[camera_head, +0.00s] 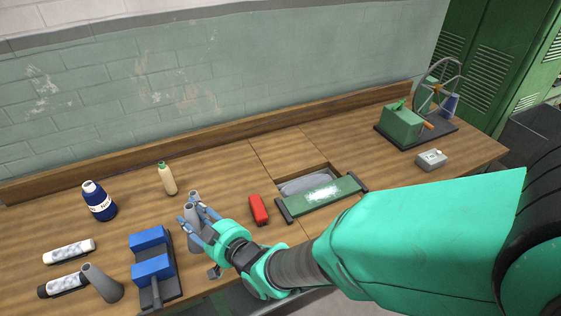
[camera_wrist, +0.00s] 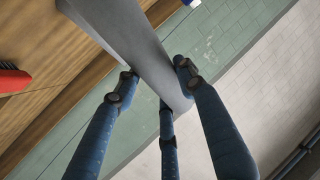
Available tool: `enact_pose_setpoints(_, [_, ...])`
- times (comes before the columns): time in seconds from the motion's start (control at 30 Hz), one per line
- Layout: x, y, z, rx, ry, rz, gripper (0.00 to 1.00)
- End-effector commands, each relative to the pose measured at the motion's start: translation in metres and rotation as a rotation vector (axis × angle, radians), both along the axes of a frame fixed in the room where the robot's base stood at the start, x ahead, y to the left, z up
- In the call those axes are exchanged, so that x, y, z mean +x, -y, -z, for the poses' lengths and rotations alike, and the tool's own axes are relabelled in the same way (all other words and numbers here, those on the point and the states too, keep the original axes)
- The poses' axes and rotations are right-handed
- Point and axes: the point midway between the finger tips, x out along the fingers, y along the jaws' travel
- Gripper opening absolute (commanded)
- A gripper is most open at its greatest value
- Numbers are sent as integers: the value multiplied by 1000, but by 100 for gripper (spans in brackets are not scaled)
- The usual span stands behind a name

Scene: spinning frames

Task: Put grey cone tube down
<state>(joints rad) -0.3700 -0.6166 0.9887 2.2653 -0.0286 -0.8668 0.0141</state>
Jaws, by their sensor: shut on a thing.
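My gripper (camera_head: 196,217) is shut on a grey cone tube (camera_head: 191,240), just right of the blue vise. In the wrist view the fingers (camera_wrist: 160,85) close around the grey cone tube (camera_wrist: 128,40), which runs diagonally from the top left. In the head view the tube looks roughly upright, partly hidden by my fingers. I cannot tell whether its base touches the table. A second grey cone tube (camera_head: 103,284) stands at the lower left of the wooden workbench (camera_head: 216,170).
Green machine (camera_head: 402,122) at far right.

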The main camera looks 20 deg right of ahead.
Motion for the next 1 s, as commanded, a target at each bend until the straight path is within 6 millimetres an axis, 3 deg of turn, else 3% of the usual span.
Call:
enact_pose_setpoints(0.27, [1, 3, 0, -1, 0, 5, 15])
enact_pose_setpoints(0.47, [8, 18, 1, -4, 2, 32, 15])
enact_pose_setpoints(0.67, [21, 50, 3, -12, 5, 86, 15])
enact_pose_setpoints(1.0, [42, 125, 7, -31, 11, 207, 15])
